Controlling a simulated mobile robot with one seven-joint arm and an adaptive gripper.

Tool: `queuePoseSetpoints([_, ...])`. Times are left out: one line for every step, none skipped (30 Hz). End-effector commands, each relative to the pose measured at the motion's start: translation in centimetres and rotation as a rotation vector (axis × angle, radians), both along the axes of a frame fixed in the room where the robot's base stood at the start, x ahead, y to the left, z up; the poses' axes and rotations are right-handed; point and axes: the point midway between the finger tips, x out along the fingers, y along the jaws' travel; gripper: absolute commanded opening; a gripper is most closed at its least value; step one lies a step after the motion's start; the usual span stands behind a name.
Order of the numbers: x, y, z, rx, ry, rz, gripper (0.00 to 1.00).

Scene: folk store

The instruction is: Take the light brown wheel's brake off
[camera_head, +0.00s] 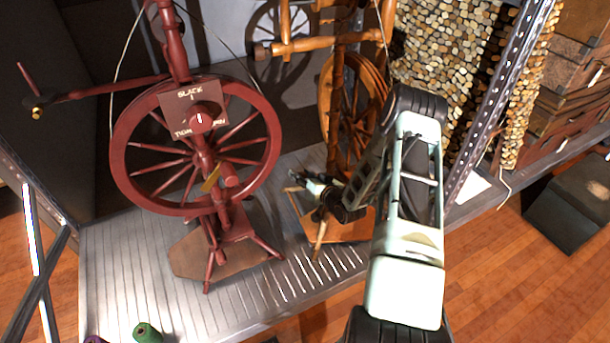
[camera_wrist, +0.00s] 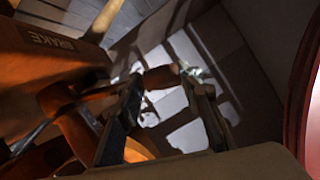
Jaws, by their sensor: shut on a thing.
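The light brown spinning wheel (camera_head: 352,100) stands upright on the grey ribbed platform at the right, partly hidden by my arm. In the wrist view its wooden body carries a label reading BRAKE (camera_wrist: 48,39) at the upper left. My gripper (camera_head: 302,178) is low in front of this wheel, between it and the red wheel. In the wrist view my gripper (camera_wrist: 163,80) has its two fingers on either side of a small brown wooden piece (camera_wrist: 160,77), which looks like the brake's end. My arm hides most of the contact in the head view.
A dark red spinning wheel (camera_head: 120,150) with a SLACK sign (camera_head: 178,108) stands close at the left. A green spool (camera_head: 147,333) is at the platform's (camera_head: 130,270) front edge. A metal rack post (camera_head: 490,110) rises at the right.

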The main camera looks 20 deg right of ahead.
Motion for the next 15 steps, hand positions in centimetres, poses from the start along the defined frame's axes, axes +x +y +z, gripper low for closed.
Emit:
queuePoseSetpoints([-0.18,0.04,-0.15,0.007,0.006,0.000,0.00])
queuePoseSetpoints([-0.18,0.08,-0.12,0.013,0.006,0.000,0.00])
queuePoseSetpoints([-0.18,0.13,-0.09,0.019,0.007,-0.001,0.00])
queuePoseSetpoints([-0.19,0.17,-0.06,0.023,0.007,-0.001,0.00])
queuePoseSetpoints([-0.19,0.21,-0.04,0.026,0.007,-0.002,0.00])
queuePoseSetpoints([-0.19,0.25,-0.01,0.031,0.007,-0.001,0.00])
queuePoseSetpoints([-0.19,0.29,0.00,0.034,0.007,-0.001,0.00])
queuePoseSetpoints([-0.19,0.32,0.02,0.037,0.007,0.000,0.00])
queuePoseSetpoints([-0.18,0.36,0.05,0.040,0.008,-0.001,0.00])
queuePoseSetpoints([-0.18,0.39,0.06,0.042,0.008,0.000,0.00])
queuePoseSetpoints([-0.18,0.41,0.07,0.043,0.008,0.000,0.00])
queuePoseSetpoints([-0.18,0.44,0.09,0.046,0.008,0.000,0.00])
queuePoseSetpoints([-0.18,0.45,0.10,0.048,0.008,0.000,0.00])
queuePoseSetpoints([-0.19,0.46,0.11,0.049,0.008,0.000,0.00])
queuePoseSetpoints([-0.18,0.47,0.12,0.050,0.008,0.000,0.00])
